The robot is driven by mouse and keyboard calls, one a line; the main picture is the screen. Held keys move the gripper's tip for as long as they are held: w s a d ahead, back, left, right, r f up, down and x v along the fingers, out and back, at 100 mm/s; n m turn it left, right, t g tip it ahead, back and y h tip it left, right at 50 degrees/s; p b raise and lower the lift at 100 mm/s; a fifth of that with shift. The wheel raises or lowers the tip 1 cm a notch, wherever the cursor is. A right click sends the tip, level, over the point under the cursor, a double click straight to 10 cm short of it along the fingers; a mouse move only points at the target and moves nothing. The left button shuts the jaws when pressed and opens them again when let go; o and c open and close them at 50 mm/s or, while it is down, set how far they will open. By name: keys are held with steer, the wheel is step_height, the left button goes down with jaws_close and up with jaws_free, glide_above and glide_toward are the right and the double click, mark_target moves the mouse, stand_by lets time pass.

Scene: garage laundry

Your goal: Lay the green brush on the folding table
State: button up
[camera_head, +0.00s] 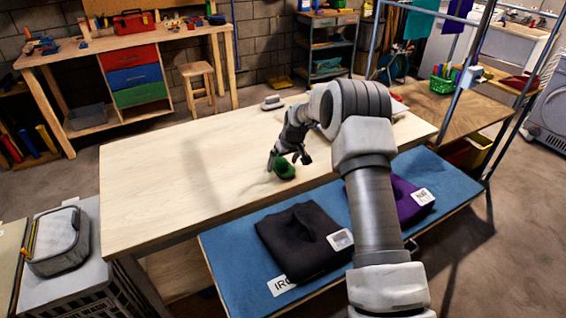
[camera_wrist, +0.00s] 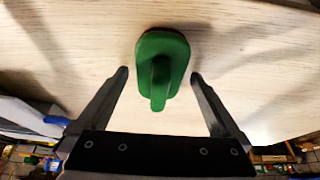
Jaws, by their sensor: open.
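The green brush (camera_head: 285,170) appears to rest on the light wooden table (camera_head: 150,190), which I take to be the folding table. In the wrist view the brush (camera_wrist: 174,50) shows its rounded green body and raised handle, with the pale tabletop (camera_wrist: 75,45) behind it. My gripper (camera_head: 288,158) is at the brush, low over the tabletop. In the wrist view its two fingers (camera_wrist: 158,75) are spread on either side of the brush handle, with gaps on both sides. The brush's underside is mostly hidden.
A blue ironing surface (camera_head: 225,250) with folded black cloth (camera_head: 300,240) and purple cloth (camera_head: 405,200) lies along the table's near side. A grey iron-like object (camera_head: 272,103) sits by the table's far edge. The left part of the tabletop is clear.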

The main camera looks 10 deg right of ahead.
steer(key=shift+s+r, duration=0.1)
steer(key=shift+r, duration=0.4)
steer(key=s+a+v, duration=0.1)
steer(key=s+v, duration=0.1)
steer(key=v, duration=0.9)
steer(key=s+a+f+v, duration=0.1)
steer(key=a+v, duration=0.1)
steer(key=v, duration=0.9)
steer(key=s+r+m+h, duration=0.1)
steer(key=s+r, duration=0.7)
steer(key=s, duration=0.4)
steer(key=s+m+t, duration=0.1)
steer(key=s+m, duration=0.1)
steer(key=s, duration=2)
steer(key=shift+s+d+f+m, duration=0.2)
steer(key=shift+f+m, duration=0.1)
